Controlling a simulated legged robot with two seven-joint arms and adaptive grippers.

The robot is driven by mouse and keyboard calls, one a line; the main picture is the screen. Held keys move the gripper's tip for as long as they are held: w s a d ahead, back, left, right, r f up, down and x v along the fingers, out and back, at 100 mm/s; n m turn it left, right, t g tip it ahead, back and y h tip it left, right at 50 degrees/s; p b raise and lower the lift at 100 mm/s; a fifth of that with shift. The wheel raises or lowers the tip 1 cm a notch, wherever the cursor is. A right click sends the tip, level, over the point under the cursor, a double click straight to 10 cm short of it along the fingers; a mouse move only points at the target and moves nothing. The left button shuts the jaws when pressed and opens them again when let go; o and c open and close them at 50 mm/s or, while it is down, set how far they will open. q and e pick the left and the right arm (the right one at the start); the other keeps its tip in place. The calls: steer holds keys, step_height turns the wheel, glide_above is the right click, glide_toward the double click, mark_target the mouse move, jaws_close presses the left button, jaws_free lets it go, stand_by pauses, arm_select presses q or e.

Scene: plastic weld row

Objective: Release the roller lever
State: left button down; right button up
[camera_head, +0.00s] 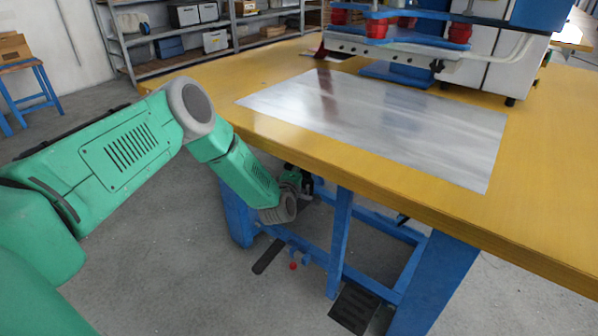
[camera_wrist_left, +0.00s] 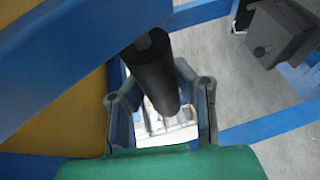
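In the left wrist view, a dark cylindrical roller (camera_wrist_left: 152,78), which I take to be the roller lever, lies between the fingers of my left gripper (camera_wrist_left: 160,85). The fingers stand on both sides of it. Bright gaps show beside its lower end, but I cannot tell whether the fingertips touch it. In the head view, my left gripper (camera_head: 299,184) is small and dark under the table's front edge, at the end of my green arm. My right gripper is in neither view.
The yellow table (camera_head: 400,195) overhangs the gripper and bears a shiny metal sheet (camera_head: 385,118). Blue frame bars (camera_head: 340,240) stand close to my left wrist. A dark block (camera_wrist_left: 281,35) is at the wrist view's upper right. A black pedal (camera_head: 354,308) is low on the frame.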

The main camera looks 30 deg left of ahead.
arm_select(q)
steer(key=s+a+f+m+g+p, duration=0.1)
steer(key=s+g+p, duration=0.4)
steer(key=s+p, duration=0.1)
steer(key=shift+f+p, duration=0.3)
steer(key=shift+p, duration=0.5)
steer(key=c, duration=1.5)
jaws_free()
steer(key=shift+a, duration=0.1)
steer(key=shift+o, duration=1.4)
steer(key=shift+s, duration=0.1)
steer(key=shift+h, duration=0.3)
